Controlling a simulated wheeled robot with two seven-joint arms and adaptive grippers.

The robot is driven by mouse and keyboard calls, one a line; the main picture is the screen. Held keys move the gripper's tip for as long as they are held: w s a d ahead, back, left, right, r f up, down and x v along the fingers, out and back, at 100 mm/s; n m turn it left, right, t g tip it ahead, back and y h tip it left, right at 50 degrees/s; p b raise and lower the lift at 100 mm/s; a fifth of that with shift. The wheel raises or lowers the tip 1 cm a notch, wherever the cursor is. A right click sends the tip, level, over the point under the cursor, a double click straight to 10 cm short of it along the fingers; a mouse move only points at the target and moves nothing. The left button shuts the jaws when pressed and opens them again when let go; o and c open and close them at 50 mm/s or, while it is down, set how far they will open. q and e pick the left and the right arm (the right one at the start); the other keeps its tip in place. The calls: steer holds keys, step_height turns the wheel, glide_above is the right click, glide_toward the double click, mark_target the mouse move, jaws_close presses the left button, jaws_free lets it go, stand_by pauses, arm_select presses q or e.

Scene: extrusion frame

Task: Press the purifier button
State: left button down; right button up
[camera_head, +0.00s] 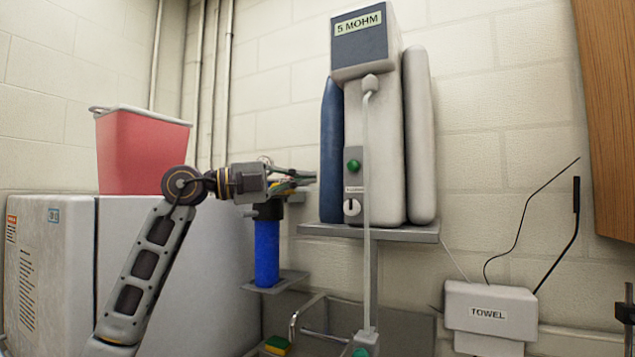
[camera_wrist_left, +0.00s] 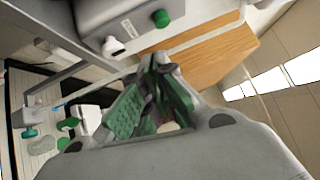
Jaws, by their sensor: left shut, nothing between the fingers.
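The purifier (camera_head: 375,150) is a tall grey-white unit with a blue side panel and a "5 MOHM" display, standing on a wall shelf. Its round green button (camera_head: 353,166) is on the front, above a white round dial. The button also shows in the left wrist view (camera_wrist_left: 161,18), up and a little beyond the fingertips. My left gripper (camera_head: 305,181) is shut and empty, left of the purifier and a little lower than the button, with a gap between them. Its green-padded fingers (camera_wrist_left: 160,68) are together in the left wrist view. My right gripper is not clearly visible.
A grey pipe (camera_head: 367,230) runs vertically in front of the purifier, just right of the button. The shelf edge (camera_head: 400,234) lies below. A blue cylinder (camera_head: 267,250) stands under my left wrist. A red bin (camera_head: 140,150) sits on a white appliance. A towel box (camera_head: 490,310) hangs at right.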

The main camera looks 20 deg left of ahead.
arm_select(q)
steer(key=shift+v, duration=0.9)
arm_select(e)
steer(key=shift+d+f, duration=0.3)
steer(key=shift+d, duration=0.1)
steer(key=shift+s, duration=0.2)
